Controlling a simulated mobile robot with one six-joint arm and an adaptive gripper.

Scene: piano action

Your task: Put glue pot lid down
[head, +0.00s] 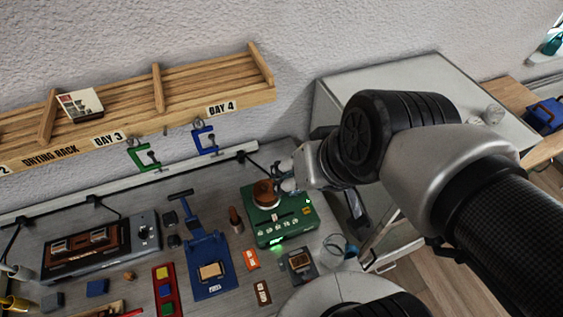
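A green box-shaped unit (283,222) stands on the grey bench with a lit green light at its front. A round pot with a brown top (265,193) sits on it; I cannot tell whether the brown is a lid or the glue inside. My gripper (284,178) is at the pot's right rear side, close to its rim. The fingers are small and partly merged with the pot, so I cannot tell whether they touch it or hold a lid. No separate lid is clearly visible.
A drying rack (130,108) hangs on the wall behind, with green (142,155) and blue (204,139) clamps below. A blue fixture (207,263), an orange block (251,259) and a dark tray (299,264) lie near the green unit. A grey cabinet (335,90) stands right.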

